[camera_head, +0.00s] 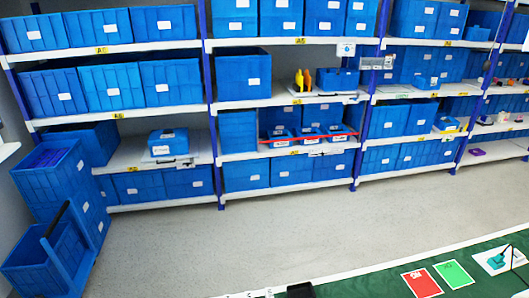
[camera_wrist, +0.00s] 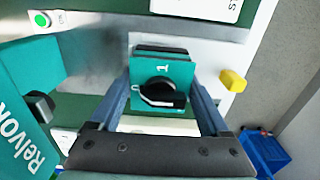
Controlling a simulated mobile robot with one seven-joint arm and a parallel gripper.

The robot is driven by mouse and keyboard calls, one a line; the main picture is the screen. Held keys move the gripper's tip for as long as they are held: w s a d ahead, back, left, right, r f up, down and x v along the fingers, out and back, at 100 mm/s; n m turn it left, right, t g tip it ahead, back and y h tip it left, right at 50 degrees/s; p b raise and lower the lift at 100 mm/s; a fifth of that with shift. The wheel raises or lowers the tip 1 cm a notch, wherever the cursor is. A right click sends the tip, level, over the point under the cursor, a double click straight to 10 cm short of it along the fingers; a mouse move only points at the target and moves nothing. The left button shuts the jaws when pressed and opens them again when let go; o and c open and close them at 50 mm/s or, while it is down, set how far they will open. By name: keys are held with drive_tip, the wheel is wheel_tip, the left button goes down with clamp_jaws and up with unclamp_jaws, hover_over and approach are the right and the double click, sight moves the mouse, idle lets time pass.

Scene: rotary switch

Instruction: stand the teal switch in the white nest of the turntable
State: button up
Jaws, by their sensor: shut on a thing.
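The teal switch (camera_wrist: 147,71), with a black rotary knob and a "1" mark on its face, is between the two fingers of my gripper (camera_wrist: 160,88) in the wrist view. The fingers are shut on its left and right sides. A white surface (camera_wrist: 207,62) shows behind and right of the switch, with a yellow block (camera_wrist: 233,80) on its right side. I cannot tell whether this is the turntable's nest, or whether the switch touches it. In the head view neither my gripper nor the turntable can be made out.
A large teal panel (camera_wrist: 18,125) with lettering and a black knob stands at the left, near a green ON button (camera_wrist: 41,19). A blue bin (camera_wrist: 265,150) is at lower right. The head view shows a green table (camera_head: 380,285) with red (camera_head: 421,283) and green (camera_head: 453,274) cards.

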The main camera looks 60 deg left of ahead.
drive_tip(key=shift+r, duration=0.1)
wheel_tip(320, 180, up, 6)
drive_tip(key=p, duration=0.6)
idle(0.7)
